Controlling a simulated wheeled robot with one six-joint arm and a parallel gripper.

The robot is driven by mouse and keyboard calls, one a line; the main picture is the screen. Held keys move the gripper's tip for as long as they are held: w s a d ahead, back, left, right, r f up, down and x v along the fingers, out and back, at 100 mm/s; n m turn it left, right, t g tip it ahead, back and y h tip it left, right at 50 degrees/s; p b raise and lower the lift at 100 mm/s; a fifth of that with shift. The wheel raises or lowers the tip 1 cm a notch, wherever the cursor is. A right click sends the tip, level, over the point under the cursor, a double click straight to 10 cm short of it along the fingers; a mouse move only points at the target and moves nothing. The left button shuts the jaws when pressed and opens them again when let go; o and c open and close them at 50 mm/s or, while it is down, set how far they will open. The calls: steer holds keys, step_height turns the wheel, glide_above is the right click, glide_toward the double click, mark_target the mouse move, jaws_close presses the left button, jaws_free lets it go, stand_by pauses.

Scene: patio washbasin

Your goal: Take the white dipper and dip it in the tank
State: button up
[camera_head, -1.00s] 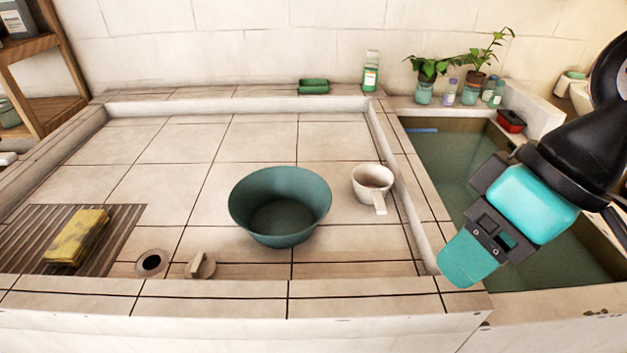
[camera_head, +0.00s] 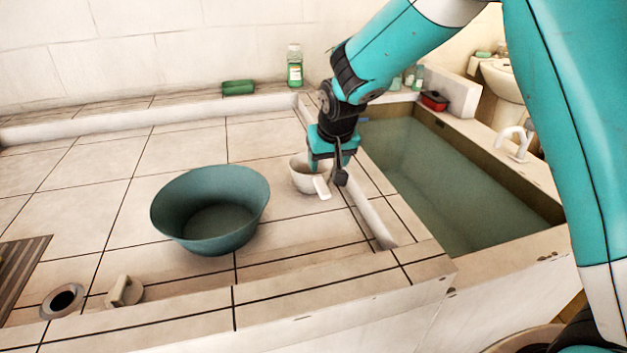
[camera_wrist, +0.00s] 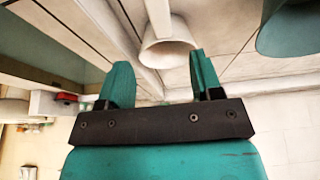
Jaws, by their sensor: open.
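The white dipper (camera_head: 304,178) stands upright on the tiled counter, right of the green basin, with its handle pointing toward the front right. My gripper (camera_head: 329,170) is open and empty, pointing down right beside the dipper and partly covering it. In the wrist view the dipper (camera_wrist: 166,50) appears beyond and between the two teal fingers of my gripper (camera_wrist: 160,76); I cannot tell whether they touch it. The tank (camera_head: 484,135) lies to the right of the counter, holding greenish water (camera_head: 435,180).
The green basin (camera_head: 210,212) stands close left of the dipper. A raised tiled ledge (camera_head: 385,236) divides the counter from the tank. A green bottle (camera_head: 294,66) and green block (camera_head: 238,87) are at the back.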

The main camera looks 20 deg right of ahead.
mark_target(321, 183)
steer(key=x, duration=1.2)
steer(key=shift+p, duration=0.35)
jaws_close()
steer(key=shift+a+r, duration=0.1)
steer(key=shift+r, duration=0.05)
step_height(321, 183, up, 20)
